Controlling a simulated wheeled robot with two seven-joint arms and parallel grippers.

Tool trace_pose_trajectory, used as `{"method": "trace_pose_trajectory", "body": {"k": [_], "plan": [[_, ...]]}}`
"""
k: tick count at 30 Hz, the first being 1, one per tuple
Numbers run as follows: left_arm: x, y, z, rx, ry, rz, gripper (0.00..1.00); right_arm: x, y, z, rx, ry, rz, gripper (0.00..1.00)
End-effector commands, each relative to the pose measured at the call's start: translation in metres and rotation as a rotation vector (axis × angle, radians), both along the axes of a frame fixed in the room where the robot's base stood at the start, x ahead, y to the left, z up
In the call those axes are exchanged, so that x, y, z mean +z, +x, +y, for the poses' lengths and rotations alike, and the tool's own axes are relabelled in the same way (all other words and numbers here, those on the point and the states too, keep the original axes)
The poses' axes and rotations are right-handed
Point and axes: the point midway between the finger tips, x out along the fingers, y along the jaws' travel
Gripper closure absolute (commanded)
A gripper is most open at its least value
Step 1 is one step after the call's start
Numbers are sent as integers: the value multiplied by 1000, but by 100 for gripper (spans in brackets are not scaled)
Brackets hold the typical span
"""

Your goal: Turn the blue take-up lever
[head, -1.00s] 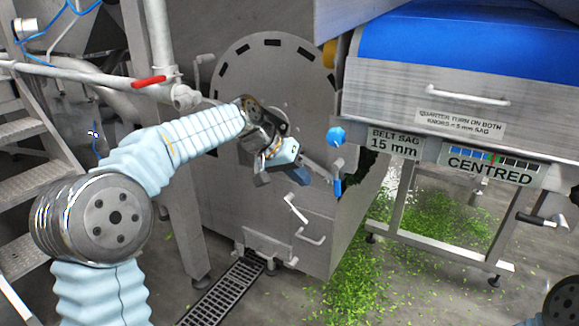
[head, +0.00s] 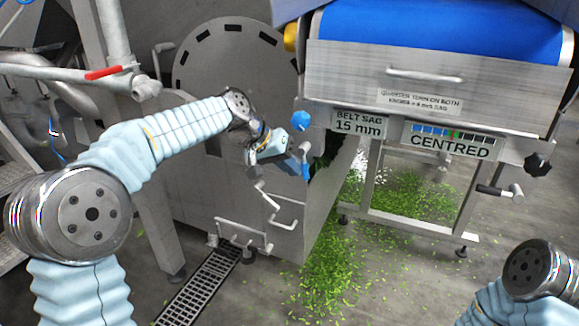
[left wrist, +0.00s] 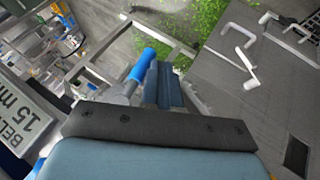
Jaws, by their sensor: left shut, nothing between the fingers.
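The blue take-up lever (head: 306,171) hangs below the blue knob (head: 301,120) at the left end of the belt frame. In the left wrist view its blue round grip (left wrist: 142,66) stands just left of my fingers, with a grey shaft at its near end. My left gripper (head: 297,162) is shut and empty, close beside the lever in the head view. In the left wrist view its fingers (left wrist: 163,85) are together; whether they touch the grip I cannot tell. My right gripper is out of view; only part of my right arm shows at lower right.
The belt sag plate (head: 358,124) reads 15 mm, and the tracking gauge (head: 450,141) reads CENTRED. A grey drum housing (head: 235,90) stands behind my left arm, with white handles (head: 267,196) on its front. A black star knob (head: 538,164) is at right. Greens litter the floor.

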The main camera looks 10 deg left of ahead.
Motion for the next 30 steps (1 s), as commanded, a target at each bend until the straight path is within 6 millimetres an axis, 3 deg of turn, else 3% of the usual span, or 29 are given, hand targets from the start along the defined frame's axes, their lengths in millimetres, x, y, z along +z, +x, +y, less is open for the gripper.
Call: {"method": "trace_pose_trajectory", "body": {"k": [20,30], "plan": [[-6,-1,-5,0,-138,31,100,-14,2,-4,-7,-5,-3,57],[-14,-3,-15,1,-389,83,100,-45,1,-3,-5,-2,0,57]]}}
